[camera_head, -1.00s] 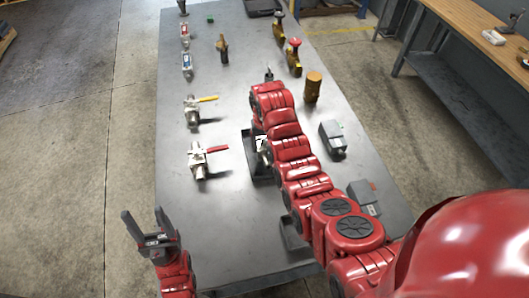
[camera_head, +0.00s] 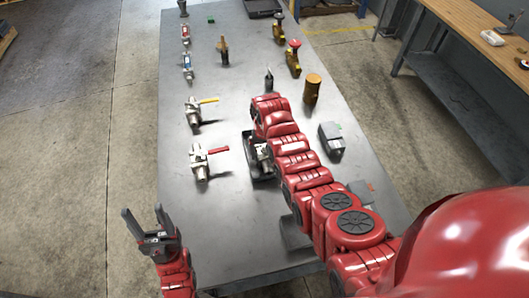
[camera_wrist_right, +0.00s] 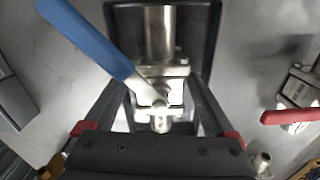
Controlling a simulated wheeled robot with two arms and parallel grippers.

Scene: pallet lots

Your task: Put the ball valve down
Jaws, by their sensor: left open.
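The ball valve with a blue handle (camera_wrist_right: 88,38) and a silver body (camera_wrist_right: 160,75) is in the right wrist view, in or just over a black tray (camera_wrist_right: 208,14). I cannot tell whether it rests on the tray floor. My right gripper (camera_wrist_right: 158,90) has its fingers on both sides of the valve body and looks shut on it. My left gripper (camera_head: 147,222) is open and empty at the table's near left edge.
Valves with a yellow handle (camera_head: 208,100) and a red handle (camera_head: 216,150) stand left of the tray on the grey table (camera_head: 225,215). A brass cylinder (camera_head: 312,90) and a grey box-like device (camera_head: 331,138) stand to its right. The near left of the table is clear.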

